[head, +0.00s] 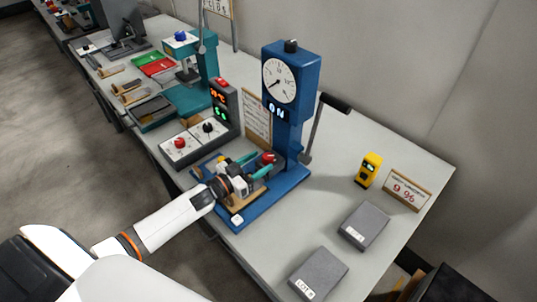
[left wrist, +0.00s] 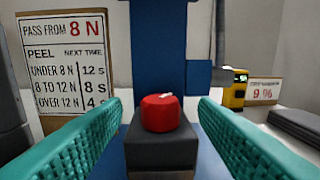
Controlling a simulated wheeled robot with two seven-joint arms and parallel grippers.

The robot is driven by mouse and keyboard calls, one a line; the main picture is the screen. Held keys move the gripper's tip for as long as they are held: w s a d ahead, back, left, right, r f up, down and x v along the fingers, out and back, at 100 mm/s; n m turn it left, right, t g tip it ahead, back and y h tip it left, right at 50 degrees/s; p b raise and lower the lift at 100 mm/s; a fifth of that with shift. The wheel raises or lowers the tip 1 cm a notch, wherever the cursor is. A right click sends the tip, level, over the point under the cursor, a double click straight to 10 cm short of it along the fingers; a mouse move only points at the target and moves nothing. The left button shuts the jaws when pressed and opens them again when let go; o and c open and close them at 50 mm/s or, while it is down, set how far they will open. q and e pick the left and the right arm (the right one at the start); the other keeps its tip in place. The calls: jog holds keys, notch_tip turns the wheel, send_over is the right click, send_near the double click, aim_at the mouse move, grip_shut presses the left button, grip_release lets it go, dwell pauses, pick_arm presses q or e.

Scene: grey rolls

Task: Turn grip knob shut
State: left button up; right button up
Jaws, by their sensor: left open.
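The red grip knob (head: 268,157) sits low at the foot of the blue tester (head: 289,85), which has a round dial and a lit "ON" display. In the left wrist view the knob (left wrist: 162,113) is on top of a dark grey block (left wrist: 160,149), with a small white mark on its top. My left gripper (head: 256,165) is open, its teal fingers pointing at the knob. In the left wrist view the fingers stand either side of the block and knob, with gaps showing. My right gripper is out of view.
A sign board (left wrist: 67,65) stands left of the tester. Control boxes with a red knob (head: 180,143) and a black knob (head: 208,127) lie further left. A yellow device (head: 369,170), a price-like card (head: 407,190) and grey blocks (head: 364,226) are on the right. A black-ended lever (head: 334,103) sticks out beside the tester.

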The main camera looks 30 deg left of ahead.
aim_at(263, 160)
pick_arm(q)
jog(key=shift+x, duration=2.2)
jog(key=shift+c, duration=0.3)
